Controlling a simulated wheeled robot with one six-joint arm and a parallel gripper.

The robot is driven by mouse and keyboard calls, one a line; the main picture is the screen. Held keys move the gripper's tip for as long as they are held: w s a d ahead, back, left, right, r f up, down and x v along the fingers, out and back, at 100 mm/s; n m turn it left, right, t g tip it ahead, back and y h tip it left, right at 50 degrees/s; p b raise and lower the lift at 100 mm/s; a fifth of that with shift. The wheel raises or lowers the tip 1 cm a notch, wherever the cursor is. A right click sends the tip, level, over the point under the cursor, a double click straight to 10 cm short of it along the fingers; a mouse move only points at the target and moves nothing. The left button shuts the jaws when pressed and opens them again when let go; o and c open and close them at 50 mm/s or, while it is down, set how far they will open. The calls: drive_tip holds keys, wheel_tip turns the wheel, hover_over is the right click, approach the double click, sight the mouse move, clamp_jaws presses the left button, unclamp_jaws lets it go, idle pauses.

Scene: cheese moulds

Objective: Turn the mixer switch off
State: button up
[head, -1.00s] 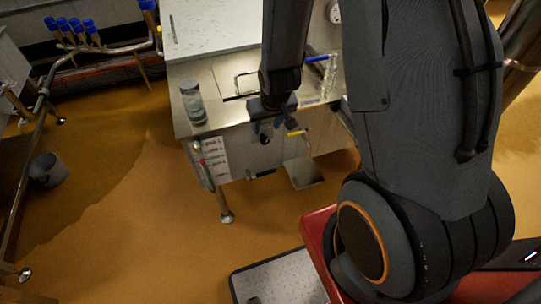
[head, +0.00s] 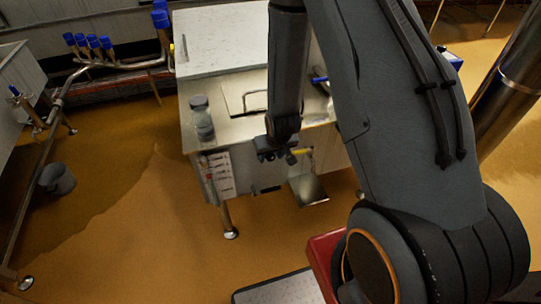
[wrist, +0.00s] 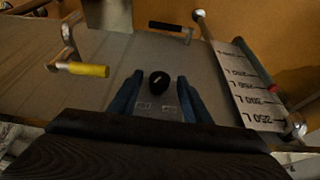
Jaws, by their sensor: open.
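The mixer switch appears as a round black knob (wrist: 159,82) on the vat's grey front panel in the wrist view, with two small labels on the panel below it in the picture. Which way the knob is set is too small to tell. My gripper (wrist: 159,77) is open, its two bluish fingers on either side of the knob in the picture. I cannot tell whether they touch it. In the head view my gripper (head: 278,155) is in front of the vat's front face and hides the knob.
A yellow-handled valve (wrist: 88,70) is left of the knob in the wrist view. A black handle (wrist: 170,27) and a litre scale (wrist: 247,90) are also near. A grey bucket (head: 57,178) stands on the floor.

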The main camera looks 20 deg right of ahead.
drive_tip(key=c, duration=0.9)
drive_tip(key=shift+a, duration=0.25)
drive_tip(key=shift+c, duration=0.6)
drive_tip(key=shift+d, duration=0.25)
